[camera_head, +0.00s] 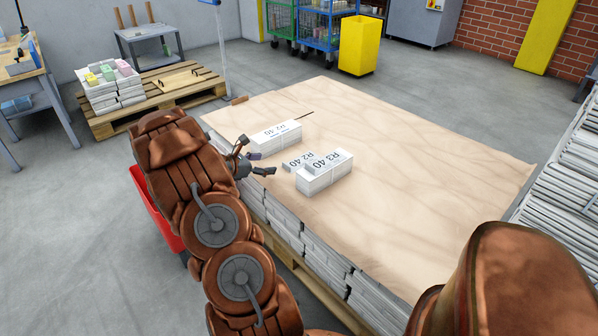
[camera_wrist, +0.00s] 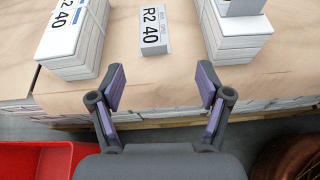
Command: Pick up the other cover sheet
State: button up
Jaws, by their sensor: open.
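The back bundle (camera_head: 276,138) has a label on top, which reads "R2 40" in the wrist view. The front bundle (camera_head: 322,178) carries a label reading "R3 40" on top. My gripper (camera_head: 258,158) is open and empty at the near left edge of the stack. Its fingers (camera_wrist: 161,84) point toward the sheet, apart from it.
The brown paper (camera_head: 420,180) covers a large palletised stack, its right part clear. A red bin (camera_wrist: 40,160) stands on the floor below my gripper. Another pallet (camera_head: 165,90) with bundles is at the back left. A yellow bin (camera_head: 359,45) stands behind.

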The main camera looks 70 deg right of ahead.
aim_at(286, 166)
jog(key=shift+n, duration=0.5)
jog(key=shift+w+f+b+x, duration=0.25)
jog(key=shift+f+b+x, duration=0.15)
jog(key=shift+x, duration=1.5)
jog(key=shift+w+f+b+x, duration=0.25)
jog(key=shift+f+b+x, duration=0.15)
jog(key=shift+x, duration=1.45)
jog(key=shift+w+f+b+x, duration=0.3)
jog(key=shift+b+x, duration=0.15)
jog(key=shift+x, duration=1.45)
jog(key=shift+a, duration=0.1)
jog(key=c, duration=1)
